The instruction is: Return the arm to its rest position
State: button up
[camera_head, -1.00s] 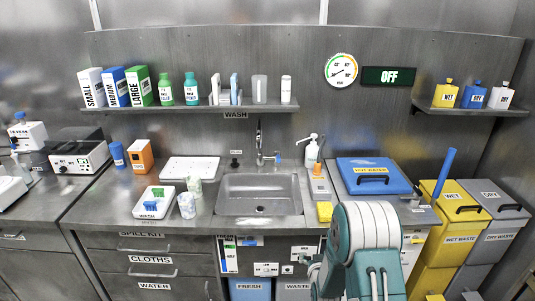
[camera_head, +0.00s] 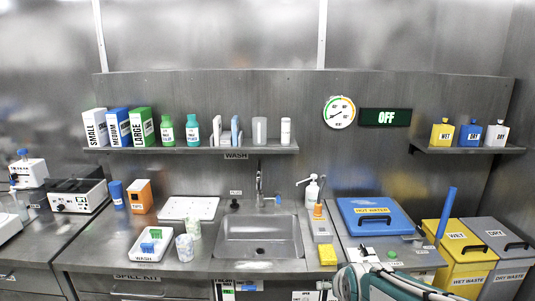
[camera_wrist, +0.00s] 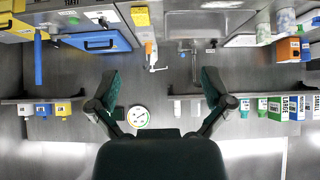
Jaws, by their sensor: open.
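My arm (camera_head: 385,283) shows at the bottom of the head view, right of the sink, folded low in front of the counter. My gripper (camera_wrist: 158,90) shows in the wrist view, where the room appears upside down. Its two dark green fingers are spread wide apart with nothing between them. The fingers are apart from the counter and shelves, with the back wall behind them. In the head view the gripper itself cannot be made out.
The counter holds a sink (camera_head: 258,238), a white tray (camera_head: 150,245), a yellow sponge (camera_head: 327,255) and a blue-lidded hot water bath (camera_head: 374,217). Yellow (camera_head: 460,252) and grey (camera_head: 505,255) waste bins stand at the right. A wall shelf (camera_head: 190,150) holds boxes and bottles.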

jog(key=s+r+g, duration=0.1)
jog(key=s+r, duration=0.1)
jog(key=s, duration=0.8)
jog(key=s+r+g, duration=0.2)
jog(key=s, duration=0.7)
jog(key=shift+s, duration=0.4)
